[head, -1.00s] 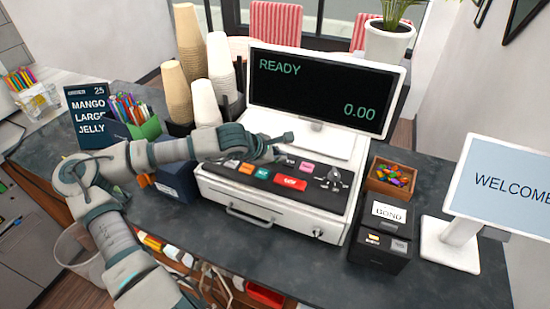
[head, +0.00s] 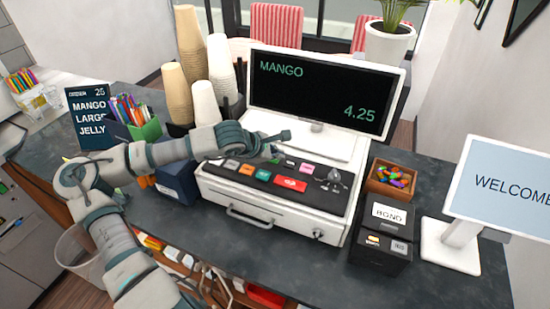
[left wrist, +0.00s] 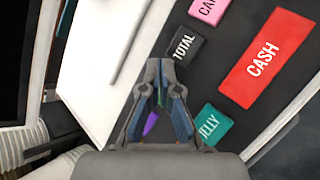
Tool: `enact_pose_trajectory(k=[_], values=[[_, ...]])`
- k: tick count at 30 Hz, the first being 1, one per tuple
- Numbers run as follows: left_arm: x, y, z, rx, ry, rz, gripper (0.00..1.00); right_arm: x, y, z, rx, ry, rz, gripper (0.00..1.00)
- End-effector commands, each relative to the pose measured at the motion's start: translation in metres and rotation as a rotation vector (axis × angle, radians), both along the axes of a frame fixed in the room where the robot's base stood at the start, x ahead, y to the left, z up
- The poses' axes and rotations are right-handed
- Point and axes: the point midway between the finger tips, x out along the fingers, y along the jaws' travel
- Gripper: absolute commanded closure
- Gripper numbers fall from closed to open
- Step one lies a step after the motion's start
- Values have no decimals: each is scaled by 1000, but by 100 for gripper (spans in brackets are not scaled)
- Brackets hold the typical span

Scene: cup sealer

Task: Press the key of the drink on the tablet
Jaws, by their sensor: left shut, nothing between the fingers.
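The tablet is a screen (head: 318,92) on the white register, and it reads MANGO and 4.25. The order sign (head: 90,118) at the left reads MANGO, LARGE, JELLY. My left gripper (head: 285,136) is shut and empty, just above the back of the key panel. In the left wrist view the shut fingers (left wrist: 158,72) hang over the panel beside the black TOTAL key (left wrist: 184,46) and the teal JELLY key (left wrist: 213,124). A purple key (left wrist: 150,124) shows partly between the finger links. My right gripper is not in view.
The red CASH key (head: 290,184) lies near the panel's front. Stacks of cups (head: 177,95) stand left of the screen. A black box (head: 383,235) and a WELCOME screen (head: 505,185) stand to the right. The counter in front of the register is clear.

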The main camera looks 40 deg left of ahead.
Motion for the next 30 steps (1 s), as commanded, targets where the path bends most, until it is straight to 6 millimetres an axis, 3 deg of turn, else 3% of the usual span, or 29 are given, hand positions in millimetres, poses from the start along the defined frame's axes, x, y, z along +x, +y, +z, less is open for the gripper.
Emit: enact_pose_trajectory(k=[17,30], values=[[0,1,13,1,-1,0,100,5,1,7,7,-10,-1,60],[1,6,54,-1,-3,1,100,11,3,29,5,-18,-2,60]])
